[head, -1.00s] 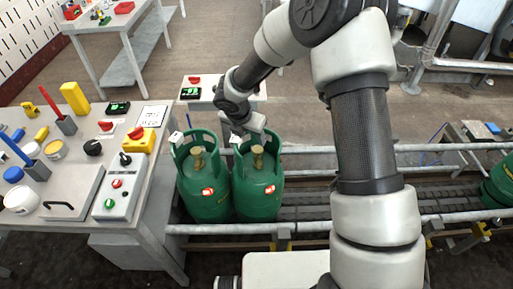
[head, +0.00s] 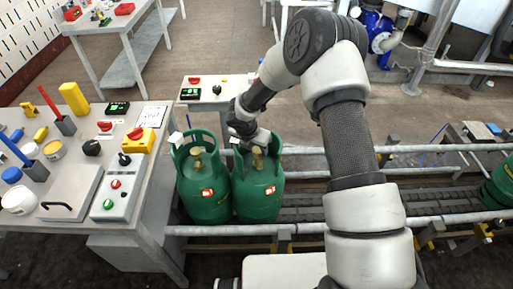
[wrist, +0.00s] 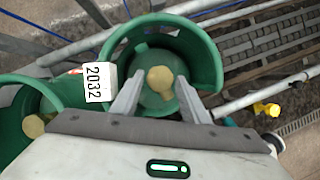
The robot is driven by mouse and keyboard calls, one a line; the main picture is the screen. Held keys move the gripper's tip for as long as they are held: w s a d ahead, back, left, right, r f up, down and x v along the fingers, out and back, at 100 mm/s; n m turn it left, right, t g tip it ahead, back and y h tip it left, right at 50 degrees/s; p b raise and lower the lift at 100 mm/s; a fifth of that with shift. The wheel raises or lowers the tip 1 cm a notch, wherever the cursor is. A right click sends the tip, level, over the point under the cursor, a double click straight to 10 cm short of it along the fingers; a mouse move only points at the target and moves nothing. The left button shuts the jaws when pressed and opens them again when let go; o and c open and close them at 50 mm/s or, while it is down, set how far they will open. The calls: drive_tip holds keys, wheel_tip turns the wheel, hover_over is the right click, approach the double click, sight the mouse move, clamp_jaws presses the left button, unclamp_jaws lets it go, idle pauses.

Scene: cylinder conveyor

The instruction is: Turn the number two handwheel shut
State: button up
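Two green gas cylinders stand side by side on the conveyor, the left one (head: 203,200) and the right one (head: 258,200). Each has a brass-coloured valve top inside its collar: the left (head: 197,155) and the right (head: 258,160). My gripper (wrist: 158,92) is over the right cylinder's collar. In the wrist view its two fingers are spread, with the right valve top (wrist: 160,80) showing between and just beyond their tips. I cannot tell whether they touch it. No number two marking is readable.
A grey bench (head: 140,215) with a push-button box (head: 118,187), a yellow-based red switch (head: 139,138) and tools stands at left. Conveyor rails (head: 440,219) run right, with another green cylinder (head: 500,182) at the far right. The collar walls surround the valve closely.

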drive_tip(key=c, duration=0.7)
drive_tip(key=shift+o, duration=0.2)
drive_tip(key=shift+a+m, duration=0.1)
drive_tip(key=shift+m, duration=0.2)
drive_tip(key=m+g+h+b, duration=0.1)
drive_tip(key=m, duration=0.2)
drive_tip(key=shift+w+a+f, duration=0.1)
drive_tip(key=shift+w+a, duration=0.05)
drive_tip(key=m+b, duration=0.1)
drive_tip(key=m, duration=0.1)
drive_tip(key=m+g+h+b, duration=0.1)
drive_tip(key=m, duration=0.2)
drive_tip(key=shift+w+a+g, duration=0.1)
drive_tip(key=shift+w+g, duration=0.1)
drive_tip(key=shift+g, duration=0.1)
drive_tip(key=m+b, duration=0.1)
drive_tip(key=m, duration=0.1)
drive_tip(key=m+g, duration=0.1)
drive_tip(key=m+g+b, duration=0.1)
drive_tip(key=m, duration=0.1)
drive_tip(key=shift+w+m+b, duration=0.3)
drive_tip(key=shift+w+m+g+y+b, duration=0.15)
drive_tip(key=shift+m+g+b, duration=0.35)
drive_tip(key=shift+m, duration=0.9)
drive_tip(key=shift+w+m+g+y+b, duration=0.1)
drive_tip(key=shift+m+g+y+b, duration=0.3)
drive_tip(key=shift+m, duration=1)
